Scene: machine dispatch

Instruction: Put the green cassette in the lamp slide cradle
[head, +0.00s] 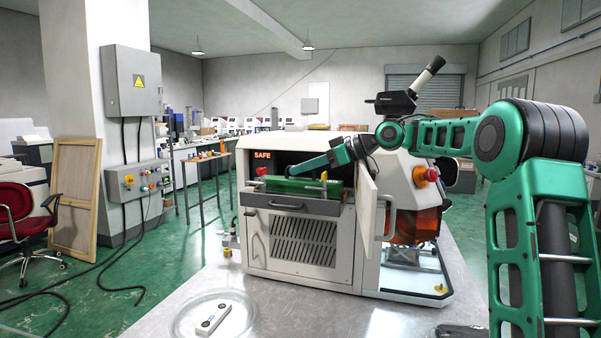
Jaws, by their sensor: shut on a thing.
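The green cassette (305,188) is a long green block lying across the front opening of the white machine, just above the grey ledge of a pulled-out drawer. The lamp slide cradle (290,204) appears to be this drawer-like ledge with brass posts; its inside is hidden by the cassette. My gripper (282,175) reaches in from the right, low over the cassette, and is shut on it. The fingertips are small and partly hidden, and I cannot tell whether the cassette rests on the cradle or hangs just above it.
The machine's white door (366,225) stands open to the right of the opening, close to my arm. A white device (213,318) lies on a round clear dish on the metal table (300,318). The table front is mostly clear.

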